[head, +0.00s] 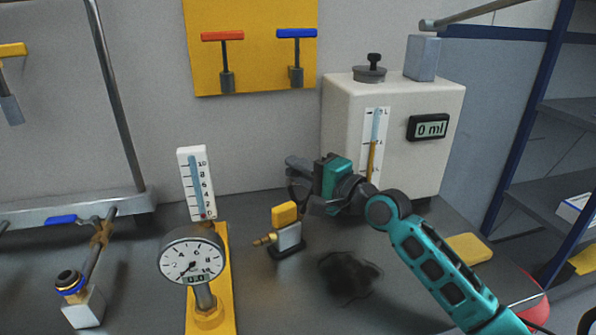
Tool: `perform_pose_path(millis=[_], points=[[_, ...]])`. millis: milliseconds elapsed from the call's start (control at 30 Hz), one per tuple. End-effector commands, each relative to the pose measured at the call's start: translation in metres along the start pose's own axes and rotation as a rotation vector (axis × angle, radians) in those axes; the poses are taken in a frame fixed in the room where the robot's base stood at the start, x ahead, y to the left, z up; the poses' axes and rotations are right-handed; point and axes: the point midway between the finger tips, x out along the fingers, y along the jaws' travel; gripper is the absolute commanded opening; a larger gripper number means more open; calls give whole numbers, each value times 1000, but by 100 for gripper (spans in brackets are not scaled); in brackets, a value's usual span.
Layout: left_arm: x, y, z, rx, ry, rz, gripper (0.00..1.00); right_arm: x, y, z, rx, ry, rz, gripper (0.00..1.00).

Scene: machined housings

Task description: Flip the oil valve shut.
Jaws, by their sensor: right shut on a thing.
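A small valve (290,238) with a grey body, a brass spout pointing left and a yellow handle (284,214) stands on the grey bench, in front of the cream tank (335,110). I take it to be the oil valve. The yellow handle sits upright on top of the body. My right gripper (299,186) reaches in from the right with its dark fingers at the handle's upper right. It appears shut on the handle, though the exact contact is hard to see. My left gripper is not in view.
The tank has a sight gauge (374,145) and a display (430,127) reading 0 ml. A round dial gauge (192,257) stands left of the valve. A dark patch (350,277) lies on the bench. A blue-handled pipe valve (62,219) is at left.

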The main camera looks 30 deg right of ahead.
Motion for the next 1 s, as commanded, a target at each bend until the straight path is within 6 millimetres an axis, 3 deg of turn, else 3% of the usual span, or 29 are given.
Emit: perform_pose_path(millis=[67, 100, 300, 667, 1000], points=[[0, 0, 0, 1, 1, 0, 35, 0, 0, 0, 0, 1, 0, 0], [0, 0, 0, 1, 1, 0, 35, 0, 0, 0, 0, 1, 0, 15], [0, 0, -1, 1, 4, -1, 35, 0, 0, 0, 0, 2, -1, 34], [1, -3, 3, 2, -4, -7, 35, -5, 0, 0, 0, 2, 0, 35], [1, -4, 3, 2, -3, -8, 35, -55, 1, 1, -3, 0, 4, 35]])
